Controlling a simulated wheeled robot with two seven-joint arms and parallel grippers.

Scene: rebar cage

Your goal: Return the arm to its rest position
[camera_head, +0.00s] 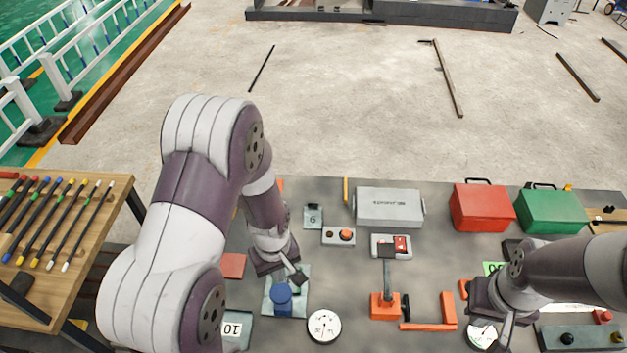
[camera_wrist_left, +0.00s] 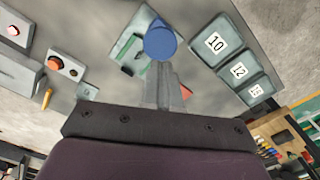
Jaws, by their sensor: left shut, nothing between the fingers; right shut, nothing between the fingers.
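My left gripper (camera_head: 297,277) is shut and empty above the grey table, just above and beside a blue round knob on a plate (camera_head: 282,297). In the left wrist view the shut fingers (camera_wrist_left: 165,85) point toward the blue knob (camera_wrist_left: 160,40); I cannot tell whether they touch it. My right gripper (camera_head: 504,335) is shut and empty at the right part of the table, beside a white dial gauge (camera_head: 482,334) that it partly hides.
A grey box (camera_head: 389,207), red toolbox (camera_head: 481,207) and green toolbox (camera_head: 550,211) stand along the table's far side. An orange clamp-like tool (camera_head: 384,305) and a dial (camera_head: 324,326) lie between the arms. A wooden rack with colored rods (camera_head: 115,200) stands left.

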